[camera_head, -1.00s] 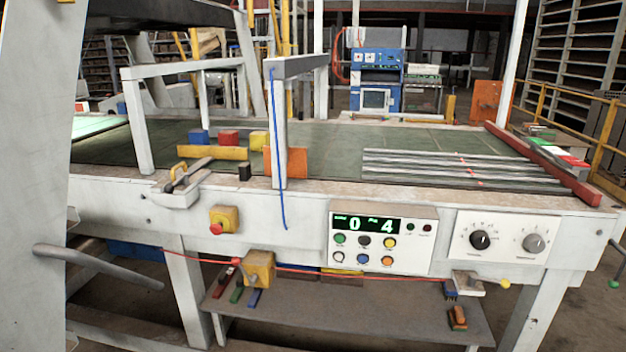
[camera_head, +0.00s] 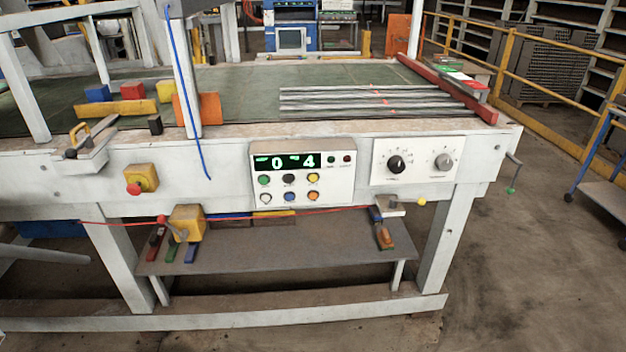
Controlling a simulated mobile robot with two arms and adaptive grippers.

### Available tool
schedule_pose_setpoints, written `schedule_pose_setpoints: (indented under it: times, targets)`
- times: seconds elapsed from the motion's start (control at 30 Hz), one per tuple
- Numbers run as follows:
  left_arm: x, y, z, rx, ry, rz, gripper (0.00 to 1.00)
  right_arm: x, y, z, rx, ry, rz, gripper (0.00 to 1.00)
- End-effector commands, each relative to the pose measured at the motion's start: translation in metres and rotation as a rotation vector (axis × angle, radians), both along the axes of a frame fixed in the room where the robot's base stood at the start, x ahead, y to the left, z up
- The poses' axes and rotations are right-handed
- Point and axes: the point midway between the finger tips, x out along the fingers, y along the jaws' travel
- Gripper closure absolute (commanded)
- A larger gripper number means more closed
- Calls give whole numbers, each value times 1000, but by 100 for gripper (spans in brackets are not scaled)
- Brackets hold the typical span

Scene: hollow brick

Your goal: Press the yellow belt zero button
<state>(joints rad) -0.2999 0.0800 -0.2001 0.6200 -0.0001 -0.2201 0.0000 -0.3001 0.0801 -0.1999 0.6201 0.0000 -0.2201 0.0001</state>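A white control panel (camera_head: 303,180) is set in the front face of the conveyor table. Its dark display (camera_head: 288,162) shows green digits 0 and 4. Two rows of buttons sit below the display. The yellow button (camera_head: 313,178) is at the right end of the upper row, beside a black one and a green one. An orange button (camera_head: 313,196) sits right under it. The small button labels are too small to read. Neither of my grippers is in view.
A yellow box with a red knob (camera_head: 141,180) juts from the table front left of the panel. A dial panel (camera_head: 418,161) is to the right. A low shelf (camera_head: 275,247) with tools is underneath.

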Motion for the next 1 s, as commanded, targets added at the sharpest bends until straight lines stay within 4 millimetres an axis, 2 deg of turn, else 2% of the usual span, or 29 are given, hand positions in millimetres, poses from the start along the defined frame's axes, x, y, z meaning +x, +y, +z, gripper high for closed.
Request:
schedule_pose_setpoints:
  times: [0.03,0.3,1.0]
  targets:
    - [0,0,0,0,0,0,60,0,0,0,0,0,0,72]
    - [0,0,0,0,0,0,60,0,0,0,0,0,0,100]
    - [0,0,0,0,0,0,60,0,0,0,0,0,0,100]
